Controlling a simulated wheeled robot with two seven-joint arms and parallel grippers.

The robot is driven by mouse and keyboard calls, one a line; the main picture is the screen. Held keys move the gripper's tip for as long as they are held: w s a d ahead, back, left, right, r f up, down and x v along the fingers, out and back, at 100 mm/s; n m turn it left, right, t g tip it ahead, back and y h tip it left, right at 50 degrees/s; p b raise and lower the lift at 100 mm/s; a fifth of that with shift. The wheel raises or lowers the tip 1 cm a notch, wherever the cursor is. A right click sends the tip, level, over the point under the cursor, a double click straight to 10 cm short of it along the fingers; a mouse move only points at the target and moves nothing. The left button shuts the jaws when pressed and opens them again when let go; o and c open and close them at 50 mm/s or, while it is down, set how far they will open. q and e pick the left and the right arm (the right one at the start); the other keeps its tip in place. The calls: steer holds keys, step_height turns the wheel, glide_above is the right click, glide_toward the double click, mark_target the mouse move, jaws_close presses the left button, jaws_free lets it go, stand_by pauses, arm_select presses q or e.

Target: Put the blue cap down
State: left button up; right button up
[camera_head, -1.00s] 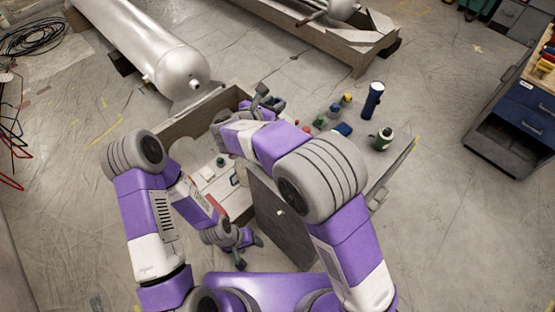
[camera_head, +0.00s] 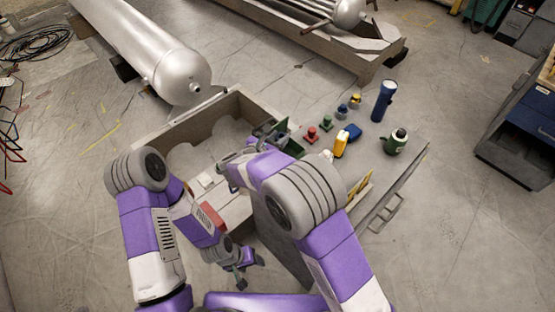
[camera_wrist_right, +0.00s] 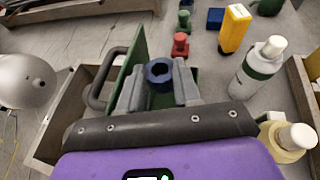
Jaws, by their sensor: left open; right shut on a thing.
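The blue cap (camera_wrist_right: 159,73) is a small dark blue ring with a hole, seen in the right wrist view between the fingers of my right gripper (camera_wrist_right: 160,88). My right gripper is shut on it, in front of a green open container (camera_wrist_right: 131,62). Whether the cap touches anything below is hidden. In the head view my right gripper (camera_head: 268,133) is over the bench beside the green container (camera_head: 289,145), and the cap cannot be made out. My left gripper (camera_head: 247,272) is open and empty, low in front of the bench.
An open wooden crate (camera_head: 178,138) is at left.

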step_height(320, 180, down, 8)
steer(key=shift+f+b, duration=0.1)
steer(key=shift+b, duration=1.05)
steer(key=shift+f+b, duration=0.4)
steer(key=shift+f, duration=0.1)
steer(key=o, duration=0.8)
steer(key=shift+f, duration=0.1)
steer(key=shift+c, duration=0.2)
